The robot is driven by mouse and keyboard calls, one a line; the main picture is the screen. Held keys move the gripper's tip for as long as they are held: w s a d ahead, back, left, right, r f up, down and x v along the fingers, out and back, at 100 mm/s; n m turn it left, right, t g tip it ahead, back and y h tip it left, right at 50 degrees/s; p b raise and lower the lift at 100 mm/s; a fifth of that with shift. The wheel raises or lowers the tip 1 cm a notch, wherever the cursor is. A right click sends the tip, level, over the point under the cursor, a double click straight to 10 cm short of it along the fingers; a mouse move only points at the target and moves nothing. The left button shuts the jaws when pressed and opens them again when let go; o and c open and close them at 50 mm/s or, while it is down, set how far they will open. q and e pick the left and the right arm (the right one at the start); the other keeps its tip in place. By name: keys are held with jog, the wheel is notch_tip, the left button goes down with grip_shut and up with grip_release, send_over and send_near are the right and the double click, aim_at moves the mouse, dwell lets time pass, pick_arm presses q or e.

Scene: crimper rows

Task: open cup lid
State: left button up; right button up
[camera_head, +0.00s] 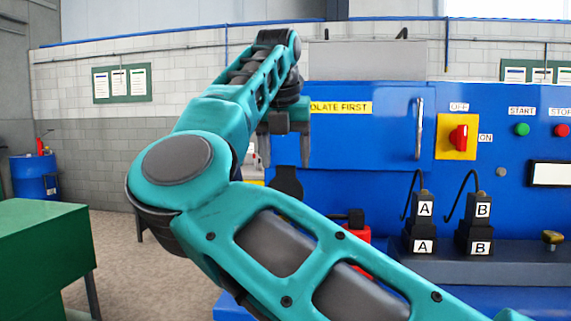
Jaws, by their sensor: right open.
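No cup or cup lid can be made out in the head view. My right arm comes in from the lower right and bends across the middle of the picture. Its gripper (285,158) hangs with fingers pointing down in front of the left part of a blue machine (390,140). My arm hides the lower left of the machine. My left gripper is not in view.
The machine has a door handle (419,128), a red rotary switch (459,138) and labelled plugs (424,225) on a ledge. A green bench (38,245) stands at left, with a blue drum (35,177) behind. Open floor lies between bench and machine.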

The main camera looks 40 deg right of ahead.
jog(key=shift+w+d+f, duration=0.15)
jog(key=shift+d+f, duration=0.05)
jog(key=shift+f, duration=0.35)
grip_shut()
dwell(0.4)
